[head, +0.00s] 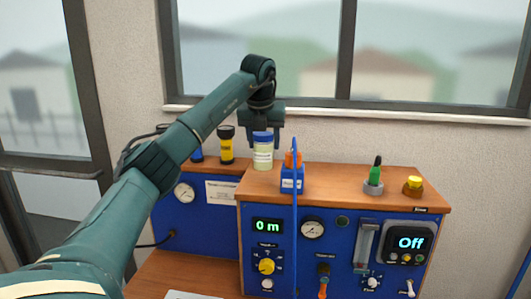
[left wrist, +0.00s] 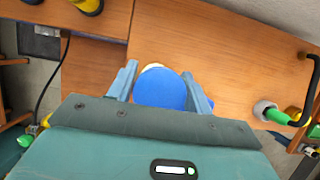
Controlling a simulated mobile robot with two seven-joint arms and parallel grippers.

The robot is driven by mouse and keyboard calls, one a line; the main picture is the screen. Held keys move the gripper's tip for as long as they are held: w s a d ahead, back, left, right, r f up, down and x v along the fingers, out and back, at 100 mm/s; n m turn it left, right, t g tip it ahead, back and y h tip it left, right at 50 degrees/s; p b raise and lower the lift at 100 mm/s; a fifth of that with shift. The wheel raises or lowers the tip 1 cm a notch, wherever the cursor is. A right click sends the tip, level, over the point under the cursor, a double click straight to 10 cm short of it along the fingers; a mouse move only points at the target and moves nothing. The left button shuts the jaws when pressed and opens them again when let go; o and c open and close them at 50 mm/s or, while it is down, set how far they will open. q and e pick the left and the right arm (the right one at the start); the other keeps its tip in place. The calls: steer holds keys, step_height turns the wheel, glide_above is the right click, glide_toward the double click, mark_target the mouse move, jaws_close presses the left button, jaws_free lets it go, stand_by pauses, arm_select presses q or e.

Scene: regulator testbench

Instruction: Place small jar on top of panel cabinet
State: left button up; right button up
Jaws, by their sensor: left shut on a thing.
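The small jar (head: 263,155) is pale with a blue lid and a white label. It is upright at the left end of the wooden top of the blue panel cabinet (head: 340,190). My left gripper (head: 263,136) comes down from above and is shut on the jar near its lid. In the left wrist view the round blue lid (left wrist: 160,89) sits between the two fingers (left wrist: 161,90). The jar's base appears at the cabinet top; I cannot tell whether it touches. My right gripper is not in view.
A blue block with an orange top (head: 292,177) stands just right of the jar. A green-handled part (head: 374,175) and a yellow knob (head: 413,185) are further right. A yellow-black item (head: 226,146) stands left. The cabinet top between the block and green handle is clear.

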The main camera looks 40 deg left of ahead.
mark_target(263, 151)
arm_select(q)
steer(key=shift+f, duration=1.5)
steer(key=shift+f, duration=0.15)
steer(key=o, duration=1.2)
steer(key=b+v, duration=0.1)
steer(key=v, duration=1)
steer(key=shift+w, duration=0.1)
steer(key=shift+s+r, duration=0.25)
steer(key=shift+r, duration=0.4)
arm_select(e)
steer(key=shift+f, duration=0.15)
